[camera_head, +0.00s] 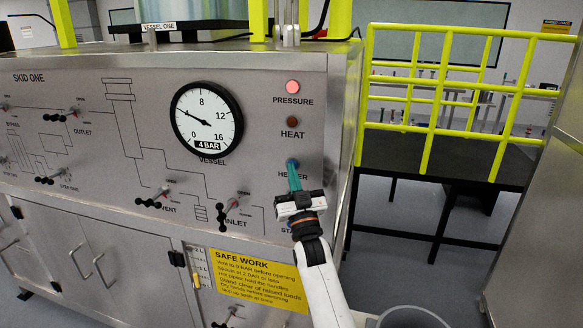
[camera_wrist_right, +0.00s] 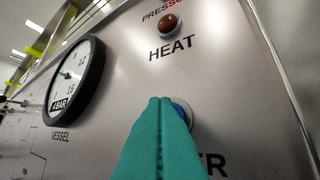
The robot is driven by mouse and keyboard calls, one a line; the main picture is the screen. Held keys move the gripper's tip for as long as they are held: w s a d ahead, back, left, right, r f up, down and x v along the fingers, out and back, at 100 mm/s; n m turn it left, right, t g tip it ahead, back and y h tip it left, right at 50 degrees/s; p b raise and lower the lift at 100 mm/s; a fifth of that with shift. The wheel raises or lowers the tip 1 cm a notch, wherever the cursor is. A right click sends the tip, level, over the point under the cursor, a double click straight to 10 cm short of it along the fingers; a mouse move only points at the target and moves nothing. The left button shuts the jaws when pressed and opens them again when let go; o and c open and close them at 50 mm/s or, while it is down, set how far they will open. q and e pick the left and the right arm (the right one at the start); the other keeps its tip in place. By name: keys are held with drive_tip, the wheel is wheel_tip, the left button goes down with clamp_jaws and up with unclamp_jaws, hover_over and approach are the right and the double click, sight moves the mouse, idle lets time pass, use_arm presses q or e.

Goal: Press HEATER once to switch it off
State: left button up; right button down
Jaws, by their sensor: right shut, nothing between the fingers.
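The HEATER button (camera_wrist_right: 181,111) is blue in a pale round bezel on the grey panel of SKID ONE. In the right wrist view my teal fingertips cover most of it and part of its label. In the head view the button (camera_head: 292,162) shows just above my right gripper (camera_head: 293,170). The right gripper is shut and empty, with its fingertips at the button. I cannot tell whether they touch it. The HEAT lamp (camera_head: 292,122) above it is dark red-brown; it also shows in the right wrist view (camera_wrist_right: 168,24). My left gripper is not in view.
The PRESSURE lamp (camera_head: 293,87) glows red. The VESSEL gauge (camera_head: 207,119) reads about 4 bar. The INLET valve handle (camera_head: 228,211) sticks out left of my right gripper. A yellow railing (camera_head: 440,80) and dark platform stand at right. A yellow SAFE WORK sign (camera_head: 250,280) is below.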

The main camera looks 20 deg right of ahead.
drive_tip(key=shift+s+a, duration=0.1)
drive_tip(key=shift+s, duration=0.05)
drive_tip(key=shift+s+a+p, duration=0.35)
drive_tip(key=shift+s+p, duration=0.05)
drive_tip(key=shift+s, duration=0.15)
drive_tip(key=s+a+p, duration=0.1)
drive_tip(key=s, duration=0.1)
drive_tip(key=s+a+p, duration=0.1)
drive_tip(key=s+a, duration=0.1)
drive_tip(key=shift+s+f, duration=0.1)
idle(0.5)
drive_tip(key=shift+f, duration=0.1)
idle(0.4)
